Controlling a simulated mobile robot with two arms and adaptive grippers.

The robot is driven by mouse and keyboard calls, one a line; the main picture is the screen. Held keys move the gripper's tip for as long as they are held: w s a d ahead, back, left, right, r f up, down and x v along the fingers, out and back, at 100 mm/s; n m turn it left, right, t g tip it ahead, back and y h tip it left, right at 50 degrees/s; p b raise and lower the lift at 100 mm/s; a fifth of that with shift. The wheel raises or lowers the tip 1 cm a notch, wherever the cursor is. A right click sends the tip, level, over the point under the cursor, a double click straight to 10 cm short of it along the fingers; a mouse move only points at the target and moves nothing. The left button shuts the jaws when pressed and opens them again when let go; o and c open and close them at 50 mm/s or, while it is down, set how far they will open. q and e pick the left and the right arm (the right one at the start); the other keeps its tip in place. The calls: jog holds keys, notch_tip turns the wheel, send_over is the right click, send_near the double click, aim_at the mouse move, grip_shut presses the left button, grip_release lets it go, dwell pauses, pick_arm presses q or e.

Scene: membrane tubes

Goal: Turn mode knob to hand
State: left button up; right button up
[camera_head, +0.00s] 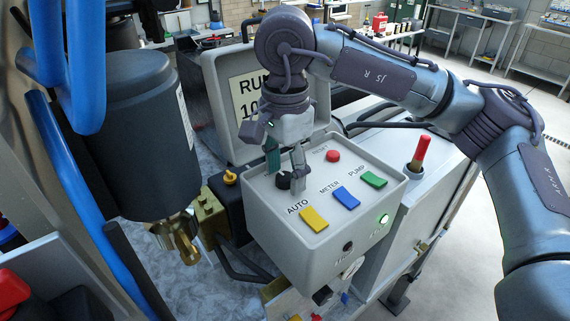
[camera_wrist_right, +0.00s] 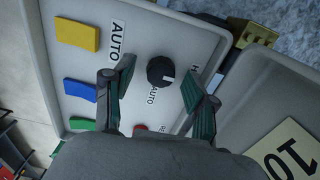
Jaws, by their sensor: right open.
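The mode knob (camera_wrist_right: 161,72) is a round black knob with a white pointer mark on the grey control box (camera_head: 313,236). In the right wrist view it lies between the fingers of my right gripper (camera_wrist_right: 156,88), which is open. The fingers stand on either side of the knob with gaps. Small "AUTO" lettering (camera_wrist_right: 152,96) is printed beside the knob. Another label, starting with "H" (camera_wrist_right: 194,69), is mostly hidden by a finger. In the head view the right gripper (camera_head: 285,172) reaches down over the knob, which is partly hidden. My left gripper is not in view.
Yellow (camera_head: 314,219), blue (camera_head: 346,199) and green (camera_head: 374,179) buttons sit near the knob. A red reset button (camera_head: 333,156) is behind them. A raised lid (camera_head: 225,80) stands behind the box. A black cylinder (camera_head: 139,135) and blue hoses (camera_head: 67,170) crowd the left.

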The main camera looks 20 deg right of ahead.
jog(key=shift+w+f, duration=0.1)
jog(key=shift+f, duration=0.05)
grip_shut()
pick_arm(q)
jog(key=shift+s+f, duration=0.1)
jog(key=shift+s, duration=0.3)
